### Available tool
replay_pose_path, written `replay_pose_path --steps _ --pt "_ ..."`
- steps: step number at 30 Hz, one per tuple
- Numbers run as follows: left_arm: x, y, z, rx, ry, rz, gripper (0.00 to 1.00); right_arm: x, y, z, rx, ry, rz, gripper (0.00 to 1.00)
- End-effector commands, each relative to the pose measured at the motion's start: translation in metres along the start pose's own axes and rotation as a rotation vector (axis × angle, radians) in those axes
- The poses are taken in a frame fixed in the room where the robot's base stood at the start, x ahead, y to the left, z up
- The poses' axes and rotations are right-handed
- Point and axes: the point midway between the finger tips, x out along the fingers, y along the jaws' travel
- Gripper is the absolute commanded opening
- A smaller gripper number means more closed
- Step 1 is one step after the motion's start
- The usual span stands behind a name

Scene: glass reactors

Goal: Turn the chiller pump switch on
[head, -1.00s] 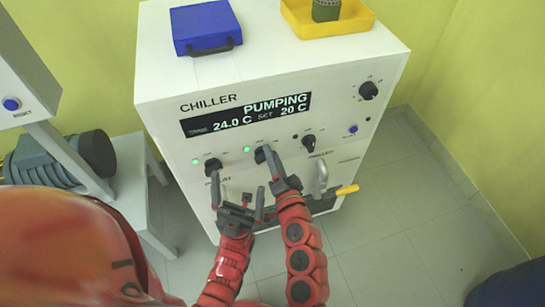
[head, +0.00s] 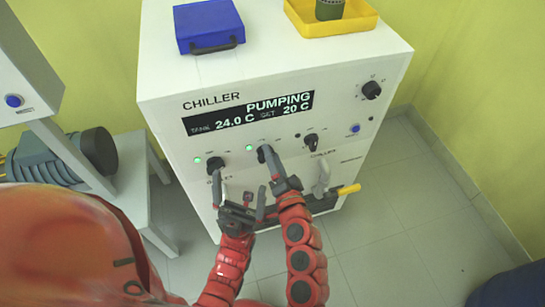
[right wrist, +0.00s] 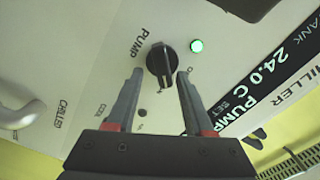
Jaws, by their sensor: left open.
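The chiller (head: 330,75) is a white cabinet whose display (head: 248,114) reads PUMPING, tank 24.0 C, set 20 C. The pump switch is a black rotary knob, labelled PUMP in the right wrist view (right wrist: 162,62). A lit green lamp (right wrist: 197,46) is beside it, also seen in the head view (head: 248,147). My right gripper (right wrist: 160,76) is open, its fingertips apart on either side of the knob; contact is unclear. In the head view its fingers partly hide the knob. My left gripper (head: 239,183) is open and empty, lower and left, in front of the panel.
Another black knob (head: 215,164) with a lit green lamp (head: 196,160) is left of the pump switch. More knobs (head: 311,142) (head: 371,90) and a blue button (head: 355,128) are to its right. A blue case (head: 208,25) and yellow tray (head: 330,25) are on top.

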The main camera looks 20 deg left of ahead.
Motion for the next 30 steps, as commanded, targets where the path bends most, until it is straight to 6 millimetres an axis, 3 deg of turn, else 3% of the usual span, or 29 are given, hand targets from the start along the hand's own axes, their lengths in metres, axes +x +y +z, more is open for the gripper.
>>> replay_pose_path --steps 8,13,30 --pt "0.0 0.0 0.0 0.0 0.0 0.0 1.0 0.0 -0.001 -0.002 0.0 0.005 -0.002 0.51" --pt "0.001 0.0 0.0 0.0 0.0 0.0 1.0 -0.013 -0.001 -0.001 0.001 0.004 -0.001 0.51" --pt "0.011 -0.001 -0.002 0.0 0.0 0.0 1.0 -0.137 -0.001 0.001 -0.002 -0.003 0.001 0.51"
